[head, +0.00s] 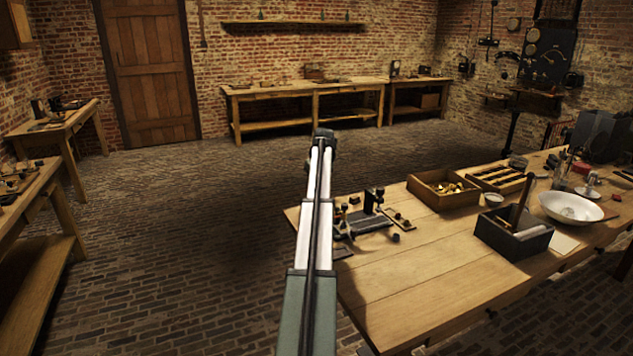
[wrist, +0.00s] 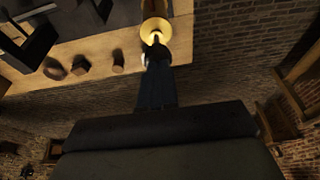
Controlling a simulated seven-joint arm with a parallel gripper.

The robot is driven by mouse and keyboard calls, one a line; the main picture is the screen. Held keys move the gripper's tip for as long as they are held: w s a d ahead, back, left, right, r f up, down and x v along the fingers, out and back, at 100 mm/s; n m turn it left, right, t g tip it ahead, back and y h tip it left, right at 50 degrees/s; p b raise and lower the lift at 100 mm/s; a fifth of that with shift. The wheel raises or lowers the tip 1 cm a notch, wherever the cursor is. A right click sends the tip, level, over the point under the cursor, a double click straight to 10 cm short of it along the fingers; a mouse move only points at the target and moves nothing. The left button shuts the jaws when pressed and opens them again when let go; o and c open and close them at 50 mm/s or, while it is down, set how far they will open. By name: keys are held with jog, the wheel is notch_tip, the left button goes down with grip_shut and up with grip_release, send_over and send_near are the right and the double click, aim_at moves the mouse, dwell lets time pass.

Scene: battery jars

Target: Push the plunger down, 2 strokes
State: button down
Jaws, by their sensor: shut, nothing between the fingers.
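My gripper (wrist: 156,48) shows in the wrist view as a dark narrow shape with its fingers shut and empty. Its tips overlap a pale yellow round piece (wrist: 153,27) near the table edge; I cannot tell whether they touch it. In the head view my arm runs up the middle and I cannot make out the fingers.
The wooden table (head: 440,245) holds an open box of brass pieces (head: 445,203), a slotted tray (head: 498,179), a dark box (head: 512,238) with an upright rod and a white bowl (head: 570,208). Small dark pieces (wrist: 80,66) lie near the gripper. The table's front middle is bare.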

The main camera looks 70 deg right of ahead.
jog(key=shift+a+f, duration=0.1)
jog(key=shift+f, duration=1.2)
jog(key=shift+r, duration=0.35)
jog(key=v, duration=1.3)
jog(key=shift+w+d+r, duration=0.25)
jog(key=shift+d+r, duration=0.05)
jog(key=shift+r, duration=0.15)
